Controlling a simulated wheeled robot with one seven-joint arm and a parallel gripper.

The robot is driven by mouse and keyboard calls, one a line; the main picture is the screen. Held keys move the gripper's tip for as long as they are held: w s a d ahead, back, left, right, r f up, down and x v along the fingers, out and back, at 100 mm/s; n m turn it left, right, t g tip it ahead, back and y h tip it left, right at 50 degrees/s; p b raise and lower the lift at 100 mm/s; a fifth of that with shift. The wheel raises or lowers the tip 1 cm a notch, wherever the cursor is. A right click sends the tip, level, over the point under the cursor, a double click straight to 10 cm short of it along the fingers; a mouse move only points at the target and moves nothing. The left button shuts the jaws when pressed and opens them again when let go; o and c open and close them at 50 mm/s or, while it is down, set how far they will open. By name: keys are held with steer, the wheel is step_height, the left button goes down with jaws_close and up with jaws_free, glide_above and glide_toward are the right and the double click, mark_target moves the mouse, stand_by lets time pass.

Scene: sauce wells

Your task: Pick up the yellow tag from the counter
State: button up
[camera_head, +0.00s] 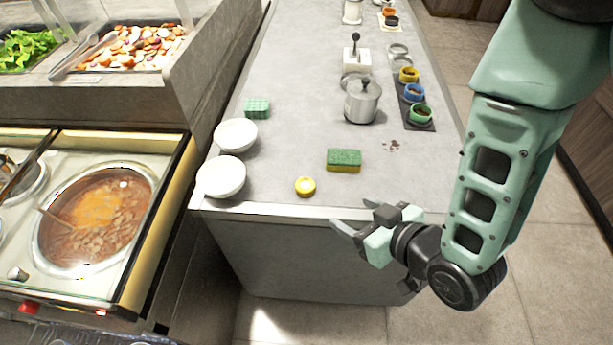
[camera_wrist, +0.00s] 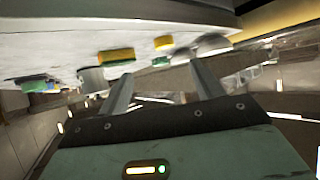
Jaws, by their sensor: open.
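The yellow tag (camera_head: 305,187) is a small round disc lying on the grey counter (camera_head: 285,150) near its front edge. It also shows in the wrist view as a small yellow shape (camera_wrist: 163,42). My gripper (camera_head: 352,216) is open and empty. It is beside the counter's front edge, to the right of the tag and apart from it. In the wrist view my two fingers (camera_wrist: 160,85) are spread with nothing between them.
A green and yellow sponge (camera_head: 344,160) lies right of the tag. Two white bowls (camera_head: 222,176) (camera_head: 236,135) stand to its left, with a green checked block (camera_head: 257,108) behind. A metal pot (camera_head: 362,102) and colored cups (camera_head: 420,113) stand farther back. A soup well (camera_head: 95,220) is at left.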

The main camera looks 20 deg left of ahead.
mark_target(305, 184)
steer(key=shift+n+t+y, duration=0.3)
steer(key=shift+t+y, duration=0.1)
steer(key=shift+y, duration=0.3)
steer(key=b+x, duration=0.2)
steer(key=b, duration=0.3)
steer(key=s+b+x, duration=0.1)
steer(key=b+x, duration=0.1)
steer(key=b, duration=0.4)
steer(key=shift+w+a+f, duration=0.1)
steer(key=shift+a+f, duration=0.1)
steer(key=shift+a, duration=0.1)
steer(key=b+x, duration=0.2)
steer(key=b, duration=0.5)
steer(key=shift+w+a, duration=0.15)
steer(key=shift+a, duration=0.05)
steer(key=x, duration=0.4)
steer(key=shift+w+a+p, duration=0.2)
steer(key=shift+a+p, duration=0.05)
steer(key=shift+p, duration=0.15)
steer(key=shift+w+d+p+x, duration=0.1)
steer(key=shift+p+x, duration=0.1)
steer(key=shift+x, duration=1.15)
steer(key=shift+w+d+p+x, duration=0.1)
steer(key=shift+d+p+x, duration=0.05)
steer(key=shift+x, duration=1.2)
steer(key=shift+f, duration=0.15)
steer(key=c, duration=1.1)
